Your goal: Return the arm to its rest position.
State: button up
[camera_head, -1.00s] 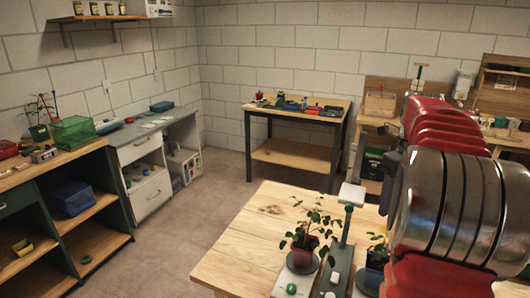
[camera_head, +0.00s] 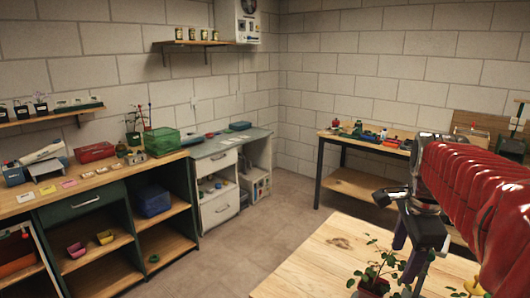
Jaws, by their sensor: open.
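My red ribbed arm (camera_head: 470,195) reaches in from the right edge of the view. Its metal wrist and dark gripper (camera_head: 412,258) hang at its left end, above the right part of the near wooden table (camera_head: 335,255). The gripper is open, and I see nothing held in it. Its fingertips are low in the view, close to a leafy seedling (camera_head: 376,272) in front of or beside them; I cannot tell whether they touch.
A green-framed bench (camera_head: 95,205) with a green basket (camera_head: 162,141) and red box stands left. A white drawer cabinet (camera_head: 218,195) and a dark-legged wooden table (camera_head: 345,185) stand behind. Shelves hang on the wall. The floor (camera_head: 225,250) between is clear.

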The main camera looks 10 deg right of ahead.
jog(key=s+a+f+n+t, duration=0.1)
jog(key=s+a+f+n, duration=0.2)
jog(key=a+n, duration=0.7)
jog(key=s+a+f+n+t+y, duration=0.1)
jog(key=s+a+f+n+t, duration=0.1)
jog(key=s+a+f+n, duration=0.2)
jog(key=s+a+n, duration=0.3)
jog(key=a+n, duration=0.4)
jog(key=shift+a+t, duration=0.25)
jog(key=shift+t, duration=0.05)
